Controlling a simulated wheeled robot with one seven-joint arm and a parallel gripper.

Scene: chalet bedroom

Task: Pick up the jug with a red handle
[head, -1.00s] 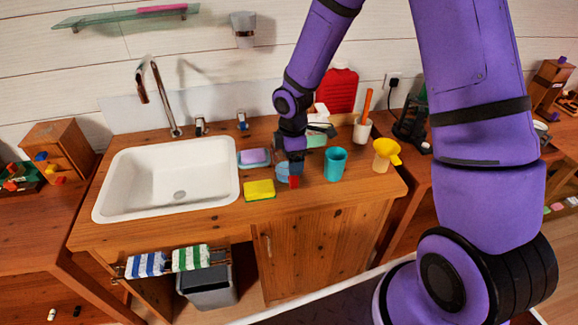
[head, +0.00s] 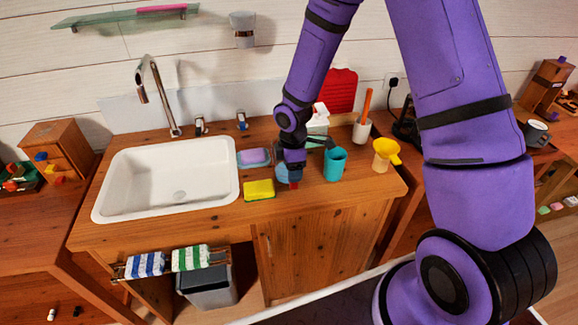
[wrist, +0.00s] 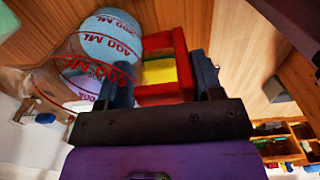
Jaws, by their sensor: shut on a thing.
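The jug (wrist: 108,42) is light blue with red "400 ML" markings. In the wrist view it lies at the upper left, and its boxy red handle (wrist: 178,42) sits between the two dark blue fingers. My gripper (wrist: 163,82) is shut on the red handle. In the head view my gripper (head: 293,172) points down at the counter right of the sink. It hides much of the jug (head: 281,173), with a bit of the red handle (head: 294,185) showing below. I cannot tell whether the jug touches the counter.
On the wooden counter (head: 225,222), a yellow sponge (head: 259,190) lies left of the jug. A teal cup (head: 335,163) and a yellow-topped container (head: 385,153) stand to the right. A white sink (head: 150,190) is on the left. A carton (head: 317,121) stands behind.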

